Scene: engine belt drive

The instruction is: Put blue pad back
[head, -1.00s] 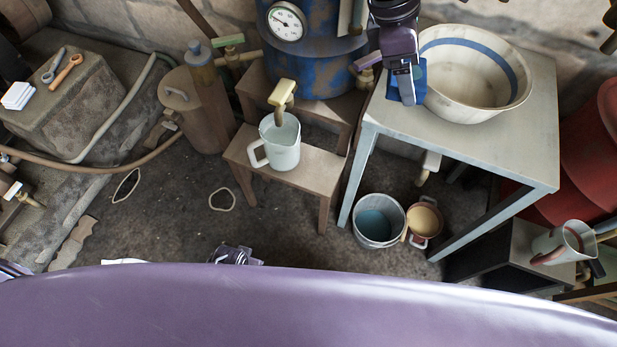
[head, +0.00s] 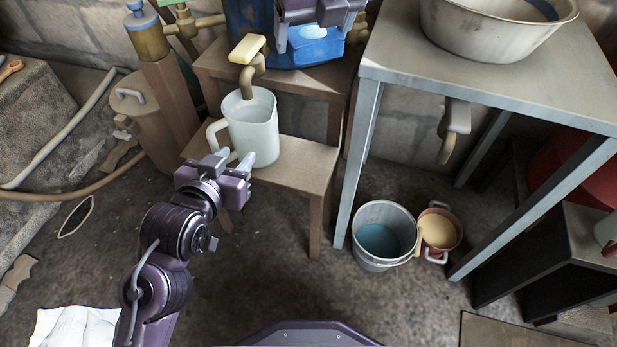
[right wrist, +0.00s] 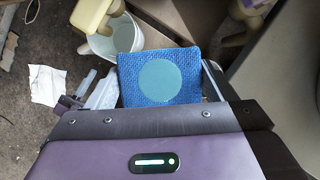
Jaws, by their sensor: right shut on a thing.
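The blue pad (head: 308,50) has a pale round patch and shows at the top middle of the head view, in front of the blue boiler and left of the grey table. My right gripper (head: 312,28) is shut on it. In the right wrist view the pad (right wrist: 160,76) lies flat between the fingers, with its teal circle facing the camera. My left gripper (head: 236,160) is open beside the lower part of a white jug (head: 253,130), near its handle; I cannot tell whether it touches.
The jug stands on a low wooden stool (head: 305,165) under a brass tap (head: 250,55). The grey table (head: 480,75) carries a large basin (head: 490,35). A bucket (head: 383,225) and a small pot (head: 438,230) stand on the floor. The floor in front is mostly clear.

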